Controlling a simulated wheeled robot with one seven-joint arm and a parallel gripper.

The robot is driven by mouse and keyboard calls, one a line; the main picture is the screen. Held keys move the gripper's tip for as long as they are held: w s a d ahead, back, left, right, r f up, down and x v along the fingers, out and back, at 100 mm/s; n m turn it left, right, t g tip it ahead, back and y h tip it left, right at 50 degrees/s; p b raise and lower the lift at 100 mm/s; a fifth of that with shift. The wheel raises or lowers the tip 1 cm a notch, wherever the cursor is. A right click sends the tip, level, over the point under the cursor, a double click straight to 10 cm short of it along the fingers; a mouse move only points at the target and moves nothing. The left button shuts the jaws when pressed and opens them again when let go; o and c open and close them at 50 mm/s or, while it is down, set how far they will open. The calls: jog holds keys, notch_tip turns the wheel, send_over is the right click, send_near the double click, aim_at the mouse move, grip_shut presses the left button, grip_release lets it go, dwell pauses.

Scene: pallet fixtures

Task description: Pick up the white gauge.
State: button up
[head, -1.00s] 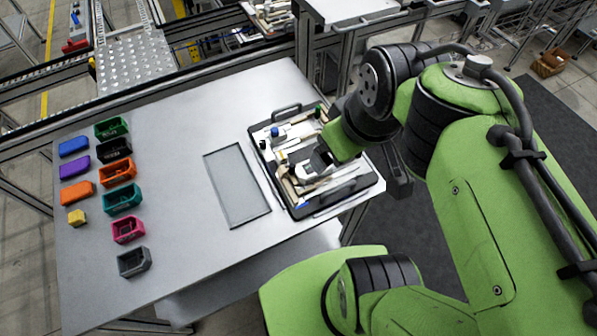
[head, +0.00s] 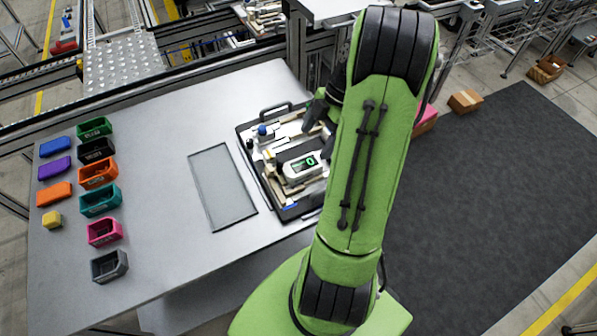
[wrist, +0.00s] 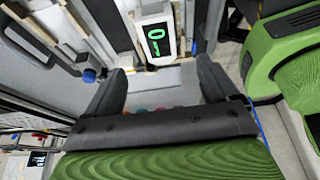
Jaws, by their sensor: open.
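The white gauge (head: 302,169) has a dark display with a green digit. It lies in the black tray (head: 283,213) near the right side of the table. In the wrist view the gauge (wrist: 155,37) is ahead of my gripper (wrist: 164,80), between the lines of the two fingers but beyond their tips. The jaws are open and nothing is between them. In the head view my dark fingers (head: 316,112) show above the back right of the tray, apart from the gauge. My arm hides the tray's right part.
Other tools lie in the tray around the gauge, including a blue-capped item (head: 262,131). A flat framed panel (head: 222,188) lies left of the tray. Several coloured bins (head: 100,200) and blocks (head: 54,193) stand at the table's left.

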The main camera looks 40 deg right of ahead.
aim_at(303, 165)
jog(key=b+x, duration=0.1)
jog(key=x, duration=0.7)
jog(key=shift+a+f, duration=0.15)
jog(key=shift+f, duration=0.35)
jog(key=shift+f+b, duration=0.2)
jog(key=shift+b, duration=0.2)
jog(key=shift+c, duration=0.3)
